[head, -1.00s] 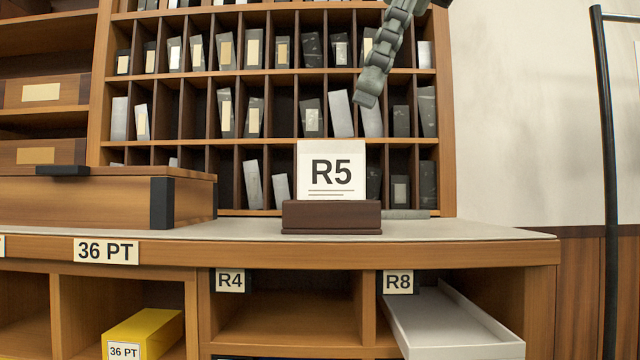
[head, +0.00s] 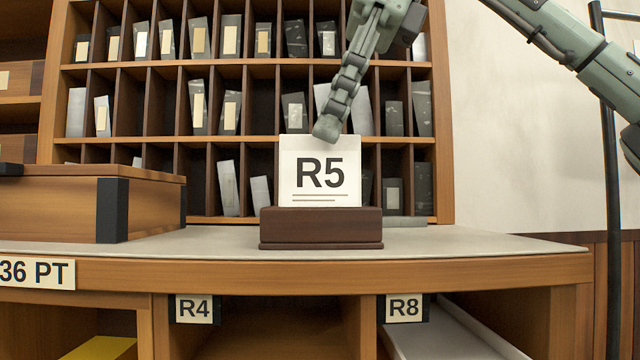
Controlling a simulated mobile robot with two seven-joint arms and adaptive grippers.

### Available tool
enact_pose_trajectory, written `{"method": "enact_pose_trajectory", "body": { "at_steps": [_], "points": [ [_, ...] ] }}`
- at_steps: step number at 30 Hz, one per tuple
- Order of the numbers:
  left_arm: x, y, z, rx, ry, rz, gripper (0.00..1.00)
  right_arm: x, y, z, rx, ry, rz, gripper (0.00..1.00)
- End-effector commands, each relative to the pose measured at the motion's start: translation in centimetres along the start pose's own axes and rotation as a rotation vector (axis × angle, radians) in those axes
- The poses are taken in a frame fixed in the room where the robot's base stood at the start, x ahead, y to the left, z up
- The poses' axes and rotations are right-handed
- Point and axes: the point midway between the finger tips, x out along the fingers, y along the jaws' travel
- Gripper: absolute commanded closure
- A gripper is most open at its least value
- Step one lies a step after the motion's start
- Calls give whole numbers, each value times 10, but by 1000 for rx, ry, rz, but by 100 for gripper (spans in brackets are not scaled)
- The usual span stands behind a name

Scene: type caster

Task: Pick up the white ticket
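The white ticket (head: 320,171), printed "R5" with thin lines below, stands upright in a dark brown wooden holder (head: 321,228) on the counter in the head view. My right gripper (head: 328,128) comes down from the top right. Its grey-green jointed finger hangs at the ticket's top edge, its tip overlapping the edge in the picture. I cannot tell whether it touches. Only one finger shows clearly, so its opening cannot be judged. My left gripper is not in view.
The pale counter (head: 480,245) is clear right of the holder. A wooden case (head: 60,205) with black corners sits at left. A rack of slots (head: 255,70) stands behind.

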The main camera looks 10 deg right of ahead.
Motion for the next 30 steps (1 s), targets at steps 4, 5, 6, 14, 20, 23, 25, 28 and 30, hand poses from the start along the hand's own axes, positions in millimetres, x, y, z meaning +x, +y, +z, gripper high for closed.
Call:
{"method": "enact_pose_trajectory", "body": {
  "at_steps": [4,5,6,14,20,23,25,28,30],
  "points": [
    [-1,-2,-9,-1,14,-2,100,22,0,0,-1,2,2,72],
    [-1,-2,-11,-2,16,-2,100,25,0,0,1,2,2,72],
    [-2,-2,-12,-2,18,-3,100,28,1,0,0,2,1,72],
    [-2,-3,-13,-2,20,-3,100,33,1,1,0,0,0,72],
    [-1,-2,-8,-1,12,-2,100,33,1,1,0,0,0,90],
    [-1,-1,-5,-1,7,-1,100,33,1,1,0,0,0,100],
    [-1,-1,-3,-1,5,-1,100,33,1,1,0,0,0,100],
    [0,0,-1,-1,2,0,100,33,1,1,0,0,0,100],
    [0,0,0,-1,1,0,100,33,1,1,0,0,0,100]
  ]
}}
